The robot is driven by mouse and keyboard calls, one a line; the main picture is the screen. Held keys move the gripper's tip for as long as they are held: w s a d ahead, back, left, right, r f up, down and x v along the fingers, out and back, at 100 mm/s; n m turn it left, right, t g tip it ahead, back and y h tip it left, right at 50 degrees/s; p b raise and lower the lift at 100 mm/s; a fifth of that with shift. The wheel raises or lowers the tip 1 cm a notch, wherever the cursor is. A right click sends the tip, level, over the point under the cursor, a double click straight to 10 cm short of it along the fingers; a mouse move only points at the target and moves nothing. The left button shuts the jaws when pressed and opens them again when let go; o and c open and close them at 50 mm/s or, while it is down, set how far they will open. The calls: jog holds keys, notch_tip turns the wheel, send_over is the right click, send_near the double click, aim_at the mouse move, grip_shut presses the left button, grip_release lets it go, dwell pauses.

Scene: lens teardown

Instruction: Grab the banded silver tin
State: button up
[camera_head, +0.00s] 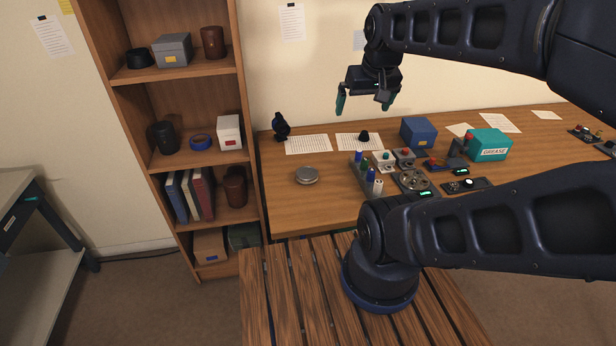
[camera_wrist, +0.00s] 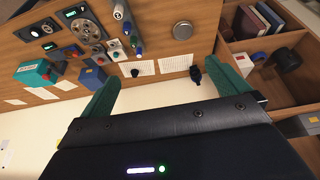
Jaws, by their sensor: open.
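The silver tin (camera_head: 307,175) is a low round lidded tin lying flat on the wooden desk, left of the middle. It also shows in the wrist view (camera_wrist: 182,30) near the top. A band on it is too small to make out clearly. My gripper (camera_head: 365,103) is open and empty, held in the air above the back of the desk, up and to the right of the tin. In the wrist view its two teal fingers (camera_wrist: 174,88) are spread wide, with the tin beyond them.
A rack of markers (camera_head: 367,178) stands right of the tin. Further right are a blue box (camera_head: 418,134), a teal grease box (camera_head: 487,145) and several small devices. A dark blue object (camera_head: 281,127) stands at the back left. A bookshelf (camera_head: 250,150) borders the desk's left. Desk around the tin is clear.

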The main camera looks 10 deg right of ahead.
dwell(0.3)
jog(key=n+g, duration=0.5)
jog(key=n, duration=0.9)
send_over(307, 173)
jog(key=f, duration=3.3)
jog(key=shift+w+a, duration=0.1)
jog(key=shift+a, duration=0.15)
jog(key=shift+d+f, duration=0.15)
jog(key=shift+f, duration=1.25)
jog(key=shift+d+f, duration=0.1)
jog(key=shift+f, duration=1.3)
jog(key=c, duration=1.1)
jog(key=shift+o, duration=0.2)
